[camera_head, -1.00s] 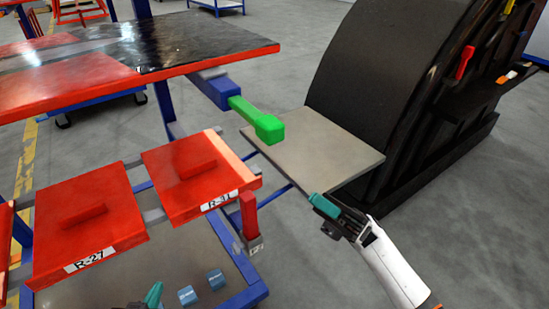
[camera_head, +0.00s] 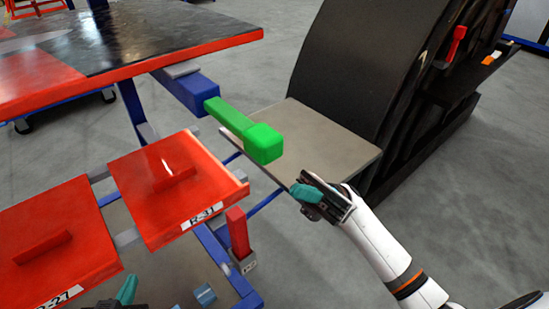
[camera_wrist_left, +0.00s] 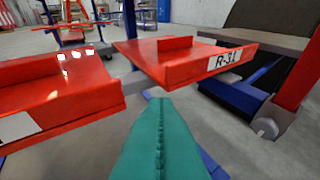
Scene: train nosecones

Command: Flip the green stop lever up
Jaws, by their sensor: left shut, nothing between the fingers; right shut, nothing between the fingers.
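The green stop lever (camera_head: 245,131) sticks out from a blue bracket (camera_head: 187,92) under the table edge in the head view. It points toward the lower right and ends in a thick block. My right gripper (camera_head: 304,191), with teal fingers, is shut and empty, to the right of and below the lever's end, apart from it. My left gripper (camera_head: 127,290) is at the bottom edge, shut and empty, well below the lever. In the left wrist view its teal fingers (camera_wrist_left: 160,142) are closed together in front of the red plates. The lever is not in the left wrist view.
Red plates marked R-31 (camera_head: 165,190) and R-27 (camera_head: 62,245) sit left of and below the lever. A red-and-black table (camera_head: 130,40) is above them. A grey panel (camera_head: 325,143) lies behind the lever, beside a large black curved shell (camera_head: 350,70).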

